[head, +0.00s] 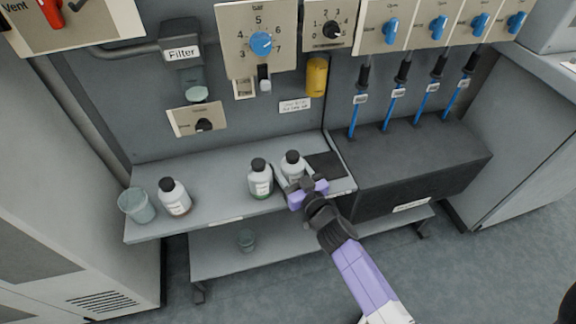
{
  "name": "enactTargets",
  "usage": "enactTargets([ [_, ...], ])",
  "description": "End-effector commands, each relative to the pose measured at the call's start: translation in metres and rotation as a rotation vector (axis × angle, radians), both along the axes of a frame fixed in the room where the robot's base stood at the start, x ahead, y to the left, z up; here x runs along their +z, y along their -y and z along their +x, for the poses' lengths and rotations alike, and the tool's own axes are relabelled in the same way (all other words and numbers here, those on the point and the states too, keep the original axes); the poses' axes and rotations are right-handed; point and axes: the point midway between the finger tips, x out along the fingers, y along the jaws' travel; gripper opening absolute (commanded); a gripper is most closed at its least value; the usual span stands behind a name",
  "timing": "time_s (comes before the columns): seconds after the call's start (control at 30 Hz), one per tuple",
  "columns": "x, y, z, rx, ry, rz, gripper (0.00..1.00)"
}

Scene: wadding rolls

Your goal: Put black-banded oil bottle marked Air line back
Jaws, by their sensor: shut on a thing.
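Three white bottles with black caps stand on the grey shelf (220,188). The right one (292,168) is between the fingers of my gripper (293,180), which is shut on it. It looks upright; its lower part and any band or label are hidden by the gripper, so I cannot read its marking. The middle bottle (261,181) has a green band near its base and stands just left of my gripper. The left bottle (175,198) shows a brownish base. A dark square pad (325,165) lies on the shelf right of the held bottle.
A translucent cup (137,206) stands at the shelf's left end. A dark box (412,165) with blue lines adjoins on the right. A panel with a dial (261,43) and a yellow cylinder (317,76) hang behind.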

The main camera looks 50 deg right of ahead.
Motion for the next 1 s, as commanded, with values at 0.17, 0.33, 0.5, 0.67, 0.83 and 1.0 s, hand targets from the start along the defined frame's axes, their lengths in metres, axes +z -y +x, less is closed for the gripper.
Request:
enactTargets([
  [0.17, -0.002, 0.000, 0.000, 0.000, -0.001, 0.000, 0.67],
  [0.33, -0.002, 0.000, 0.000, 0.000, -0.001, 0.000, 0.67],
  [0.5, 0.003, 0.000, -0.001, 0.000, -0.001, 0.000, 0.67],
  [0.67, 0.001, -0.009, -0.025, 0.000, -0.003, 0.001, 0.67],
  [0.83, 0.000, -0.022, -0.058, -0.001, -0.005, 0.002, 0.67],
  [1.0, 0.001, -0.034, -0.087, -0.001, -0.004, 0.001, 0.67],
])
